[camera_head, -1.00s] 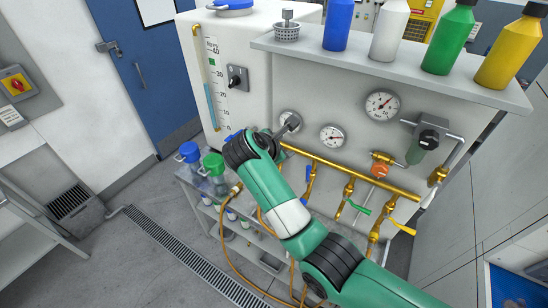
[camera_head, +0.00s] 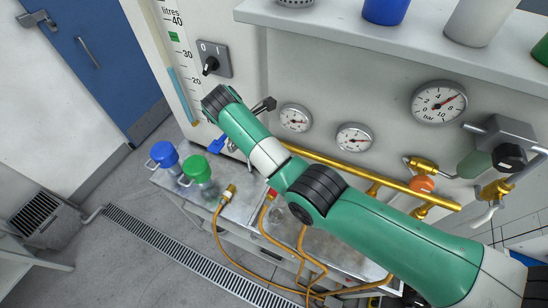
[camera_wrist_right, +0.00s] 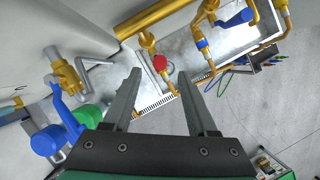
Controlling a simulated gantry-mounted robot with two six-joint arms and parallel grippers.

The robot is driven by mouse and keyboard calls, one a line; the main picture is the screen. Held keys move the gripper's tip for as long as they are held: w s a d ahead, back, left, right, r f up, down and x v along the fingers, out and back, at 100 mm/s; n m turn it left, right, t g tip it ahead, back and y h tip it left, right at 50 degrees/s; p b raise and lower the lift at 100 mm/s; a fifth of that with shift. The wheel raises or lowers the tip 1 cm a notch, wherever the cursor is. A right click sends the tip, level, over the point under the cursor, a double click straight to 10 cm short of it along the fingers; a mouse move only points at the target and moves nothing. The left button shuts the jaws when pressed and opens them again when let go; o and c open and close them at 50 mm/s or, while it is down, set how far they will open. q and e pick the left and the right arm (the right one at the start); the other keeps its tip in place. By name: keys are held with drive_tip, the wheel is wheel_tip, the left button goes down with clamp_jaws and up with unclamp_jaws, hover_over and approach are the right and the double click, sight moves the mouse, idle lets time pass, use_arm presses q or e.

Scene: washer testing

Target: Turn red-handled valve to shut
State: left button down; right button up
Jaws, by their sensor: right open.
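The red valve handle (camera_wrist_right: 160,62) shows in the right wrist view, beside a brass pipe fitting (camera_wrist_right: 148,40). My right gripper (camera_wrist_right: 160,76) is open and empty, with its fingertips spread left and right of the handle in the picture. The handle appears beyond the tips; I cannot tell the depth or any contact. In the head view my green right arm crosses the manifold, and only a small red part (camera_head: 272,193) shows at its lower edge. The handle's angle is unclear. My left gripper is not in view.
A brass manifold pipe (camera_head: 350,170) runs along the panel below the gauges (camera_head: 354,137). A blue handle (camera_head: 217,145) is near my wrist. Blue-lidded (camera_head: 164,154) and green-lidded (camera_head: 195,168) bottles stand at left. Orange hoses (camera_head: 245,262) hang below. An orange knob (camera_head: 421,184) is at right.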

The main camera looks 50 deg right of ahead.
drive_tip(key=b+x, duration=0.1)
drive_tip(key=x, duration=0.9)
drive_tip(key=shift+s+f, duration=0.15)
drive_tip(key=shift+f, duration=0.1)
clamp_jaws()
idle(0.9)
